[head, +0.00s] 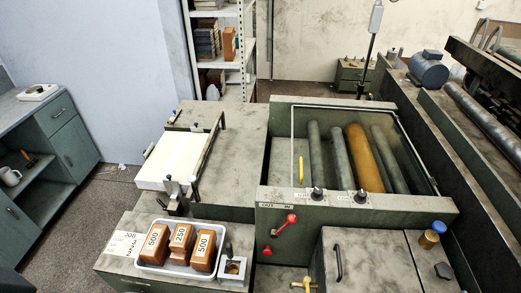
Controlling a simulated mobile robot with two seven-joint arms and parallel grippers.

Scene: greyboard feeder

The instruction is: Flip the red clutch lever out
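A red lever (284,225) with a ball end sits on the green front panel of the machine, in the middle of the head view. It slants up to the right from a pivot at its lower left. A separate small red knob (267,250) is on the same panel, below and left of it. No label naming the clutch is readable, so I cannot tell for certain which red part is the clutch. Neither of my grippers is in view.
A white tray (139,262) with several brown numbered blocks stands left of the panel. A paper stack (172,158) lies behind it. Rollers (361,160) sit in the machine bed. A brass tap (304,285) and a lid with a handle (362,263) are at the front.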

